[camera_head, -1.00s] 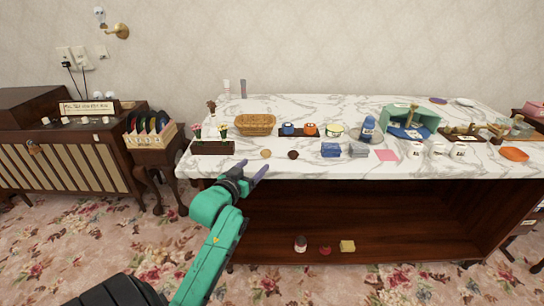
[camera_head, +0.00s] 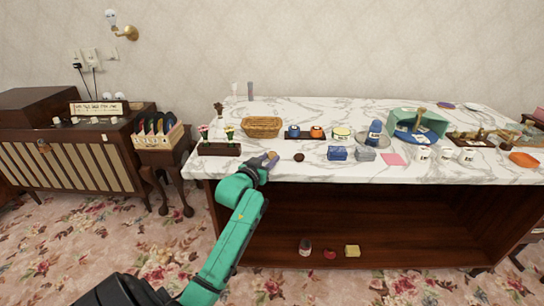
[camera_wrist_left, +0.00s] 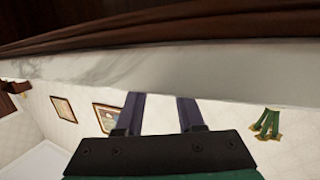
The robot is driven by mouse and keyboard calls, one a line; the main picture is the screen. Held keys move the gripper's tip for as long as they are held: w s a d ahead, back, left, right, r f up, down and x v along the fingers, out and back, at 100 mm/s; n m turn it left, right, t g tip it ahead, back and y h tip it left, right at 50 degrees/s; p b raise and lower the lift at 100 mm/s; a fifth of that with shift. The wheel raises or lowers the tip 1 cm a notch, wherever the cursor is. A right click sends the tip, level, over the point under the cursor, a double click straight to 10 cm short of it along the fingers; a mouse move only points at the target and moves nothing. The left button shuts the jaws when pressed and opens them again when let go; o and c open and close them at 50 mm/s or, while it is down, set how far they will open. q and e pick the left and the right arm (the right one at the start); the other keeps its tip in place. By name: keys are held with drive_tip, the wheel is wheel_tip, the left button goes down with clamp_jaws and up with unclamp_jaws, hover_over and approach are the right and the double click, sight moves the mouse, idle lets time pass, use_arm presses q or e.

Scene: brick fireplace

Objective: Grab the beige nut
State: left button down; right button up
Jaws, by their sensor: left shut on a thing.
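The beige nut (camera_head: 272,154) is a small tan round thing near the front edge of the marble counter (camera_head: 350,170). My left gripper (camera_head: 268,158) has reached the counter's front edge and is shut on the nut, which is partly hidden by the fingers. In the left wrist view the two fingers (camera_wrist_left: 161,100) stand apart in front of the counter edge, and the nut cannot be made out there. A dark brown nut (camera_head: 299,157) lies on the counter just right of the gripper. My right gripper is not in view.
A flower planter (camera_head: 219,149) stands left of the gripper and a wicker basket (camera_head: 262,127) behind it. The open shelf (camera_head: 400,233) below holds several small items.

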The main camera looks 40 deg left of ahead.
use_arm(q)
wheel_tip(320, 180, up, 20)
drive_tip(key=p, duration=0.3)
